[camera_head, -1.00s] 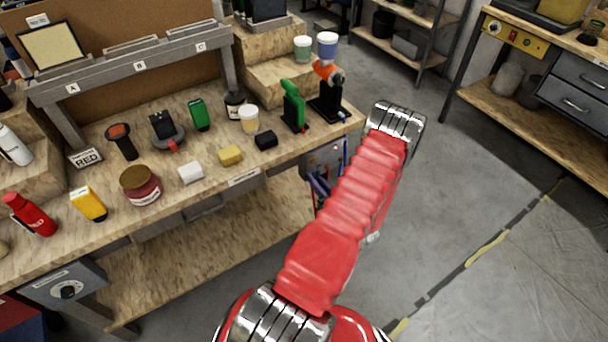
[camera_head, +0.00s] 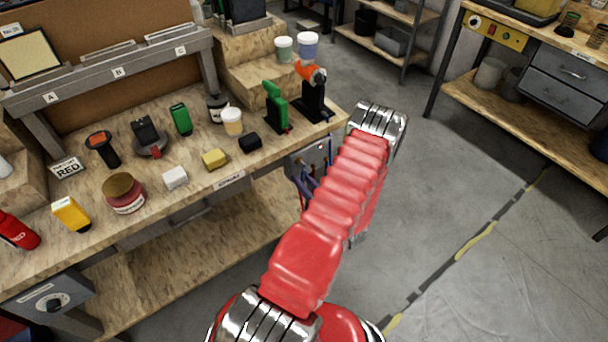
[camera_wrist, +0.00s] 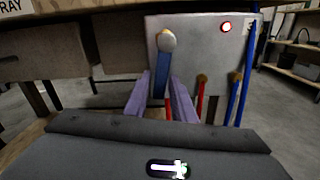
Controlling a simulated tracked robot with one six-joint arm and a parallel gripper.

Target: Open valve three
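A grey valve panel (camera_wrist: 200,45) hangs under the workbench front, with a lit red lamp (camera_wrist: 226,27). It also shows in the head view (camera_head: 306,162), partly behind my arm. On its left is a blue lever (camera_wrist: 162,74) with a round metal pivot, hanging down. To its right are a red-handled lever (camera_wrist: 200,100) and a blue-handled lever (camera_wrist: 234,100), each with a brass-coloured pivot.
The bench top (camera_head: 75,235) above the panel holds several items, among them a green tool (camera_head: 275,106) and an orange-and-black tool (camera_head: 311,90) near the corner. A lower shelf (camera_head: 170,265) lies below. The floor (camera_head: 440,190) to the right is clear.

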